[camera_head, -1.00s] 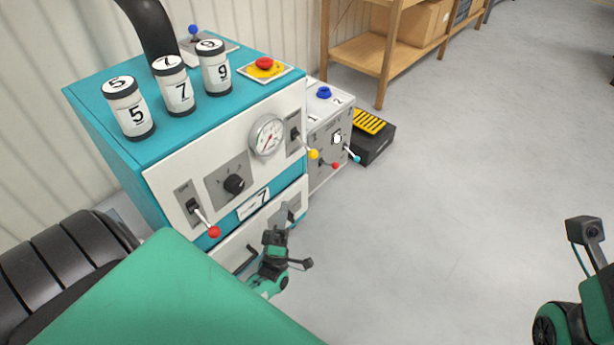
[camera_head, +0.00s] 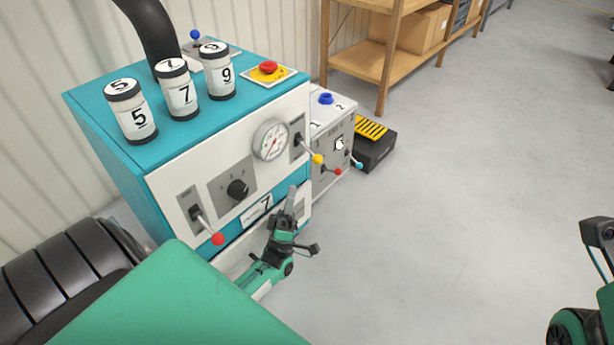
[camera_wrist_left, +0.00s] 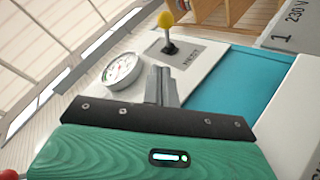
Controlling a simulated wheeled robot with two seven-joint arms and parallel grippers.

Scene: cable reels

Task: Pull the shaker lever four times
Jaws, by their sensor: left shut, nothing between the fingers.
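A teal machine with a white front panel (camera_head: 210,200) stands at left. It has a red-knobbed lever (camera_head: 217,239) at lower left and a yellow-knobbed lever (camera_head: 318,159) at right. I cannot read which one is the shaker lever. My left gripper (camera_head: 291,198) is shut and empty, in front of the panel's lower right part, below the yellow knob. In the left wrist view its closed fingers (camera_wrist_left: 162,84) point toward the panel beside the gauge (camera_wrist_left: 123,71), apart from the yellow-knobbed lever (camera_wrist_left: 167,22). My right wrist shows at the right edge; its fingers are out of frame.
Three numbered jars (camera_head: 179,90) and a red button on a yellow base (camera_head: 268,69) are on the machine's top. A black dial (camera_head: 237,189) is on the panel. A grey box (camera_head: 333,125) with small levers stands behind at right. Open floor (camera_head: 450,200) lies to the right.

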